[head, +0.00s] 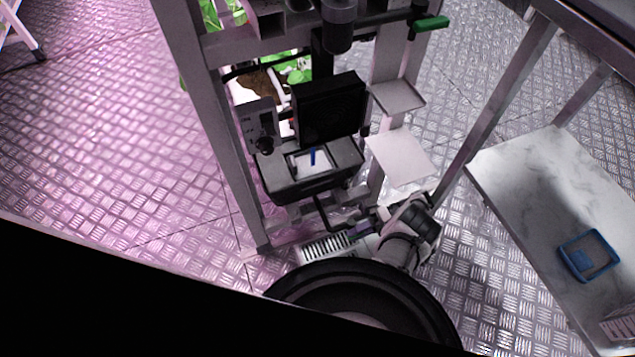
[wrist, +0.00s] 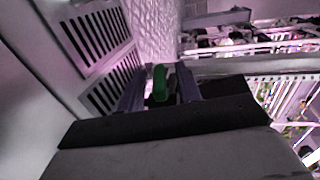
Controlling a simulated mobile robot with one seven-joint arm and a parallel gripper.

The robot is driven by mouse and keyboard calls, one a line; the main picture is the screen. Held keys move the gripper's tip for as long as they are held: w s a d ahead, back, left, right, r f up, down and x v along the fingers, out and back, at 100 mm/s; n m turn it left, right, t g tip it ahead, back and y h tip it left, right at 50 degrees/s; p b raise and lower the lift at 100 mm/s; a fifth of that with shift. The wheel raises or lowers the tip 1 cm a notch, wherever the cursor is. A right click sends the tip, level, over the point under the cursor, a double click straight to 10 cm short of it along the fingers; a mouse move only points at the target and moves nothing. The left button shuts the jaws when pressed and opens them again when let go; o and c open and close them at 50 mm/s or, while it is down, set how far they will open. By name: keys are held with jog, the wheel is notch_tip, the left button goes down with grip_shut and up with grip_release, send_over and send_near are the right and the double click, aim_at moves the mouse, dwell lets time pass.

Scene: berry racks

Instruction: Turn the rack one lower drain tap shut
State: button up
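A green tap handle (wrist: 160,84) shows upright in the wrist view, between the two fingers of my gripper (wrist: 161,78). The fingers are apart, with dark gaps on both sides of the handle, so my gripper looks open around it; I see no clear contact. In the head view my gripper (head: 357,229) is low at the foot of the rack (head: 205,110), pointing left. The low green handle is hidden there. Another green handle (head: 431,23) sticks out from a pipe high on the rack's right side. I cannot read how far the low tap is turned.
A black box (head: 329,108) and a dark bin (head: 312,180) are on the rack above my gripper. A slotted grey panel (wrist: 100,35) lies close left in the wrist view. A table (head: 545,190) with a blue tray (head: 588,256) stands right.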

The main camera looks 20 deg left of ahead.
jog(key=shift+a+r+p, duration=0.1)
jog(key=shift+p, duration=0.8)
